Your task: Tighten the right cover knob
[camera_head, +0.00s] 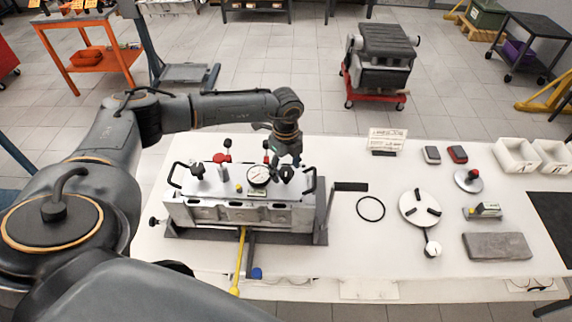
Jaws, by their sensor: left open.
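The engine block (243,212) sits in its grey fixture on the left part of the white table, with a black handle at each end. A dark knob (287,173) stands at the right of its top, partly under my gripper. Another dark knob (197,169) stands at the left of the top. I cannot tell for certain which is the right cover knob. My left gripper (283,164) is open and points down over the right part of the block, close to the dark knob there. Whether it touches the knob is hidden. My right gripper is out of view.
A round dial gauge (258,175) and red-topped clamps (221,158) stand close by on the block. A black crank (349,187) projects at its right. A black ring (370,208), a round plate (420,208) and a grey slab (497,246) lie farther right, with bare table between.

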